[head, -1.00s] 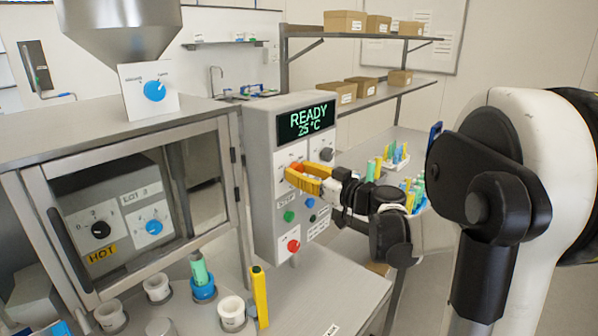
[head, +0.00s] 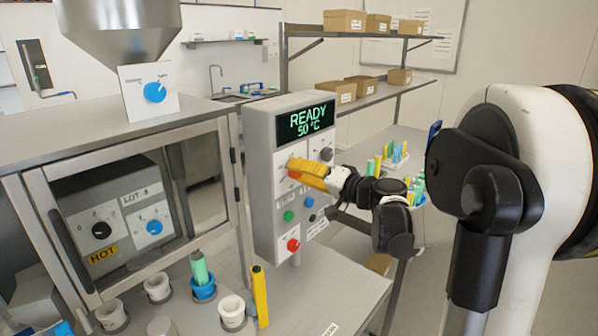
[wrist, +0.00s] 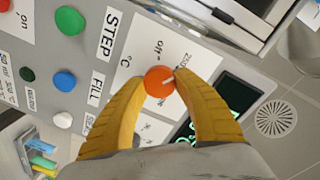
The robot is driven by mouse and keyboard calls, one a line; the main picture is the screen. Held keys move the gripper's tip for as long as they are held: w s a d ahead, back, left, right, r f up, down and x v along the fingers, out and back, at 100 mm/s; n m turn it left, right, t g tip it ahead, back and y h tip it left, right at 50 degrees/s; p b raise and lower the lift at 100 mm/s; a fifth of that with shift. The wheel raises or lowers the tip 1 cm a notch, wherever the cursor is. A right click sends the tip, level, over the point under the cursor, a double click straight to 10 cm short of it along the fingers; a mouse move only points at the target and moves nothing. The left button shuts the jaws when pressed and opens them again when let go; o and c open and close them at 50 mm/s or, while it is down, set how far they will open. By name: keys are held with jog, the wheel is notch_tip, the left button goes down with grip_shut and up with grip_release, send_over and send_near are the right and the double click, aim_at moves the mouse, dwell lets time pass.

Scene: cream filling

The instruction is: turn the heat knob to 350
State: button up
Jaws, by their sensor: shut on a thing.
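The orange heat knob (wrist: 160,82) sits on a white dial plate marked °C and off in the wrist view. My gripper (wrist: 159,88) has its yellow fingers closed around the knob's two sides. In the head view my gripper (head: 300,166) covers most of the knob on the grey control box (head: 262,190). The display (head: 306,121) reads READY and 50 °C.
A black knob (head: 326,154) is right of my gripper. Green (head: 289,216), dark and red (head: 293,245) buttons lie below. A glass-doored cabinet (head: 110,265) stands left. Cups and a yellow tube (head: 260,295) stand on the table in front.

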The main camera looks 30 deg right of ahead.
jog(key=m+y, duration=0.1)
jog(key=m, duration=1)
jog(key=shift+d, duration=0.1)
jog(key=m, duration=0.5)
jog(key=shift+f+b, duration=0.1)
jog(key=shift+b, duration=0.3)
jog(key=m+y, duration=0.1)
jog(key=m, duration=0.4)
jog(key=shift+m+b, duration=0.3)
jog(key=shift+m, duration=0.1)
jog(key=shift+f, duration=0.1)
jog(key=o, duration=1.2)
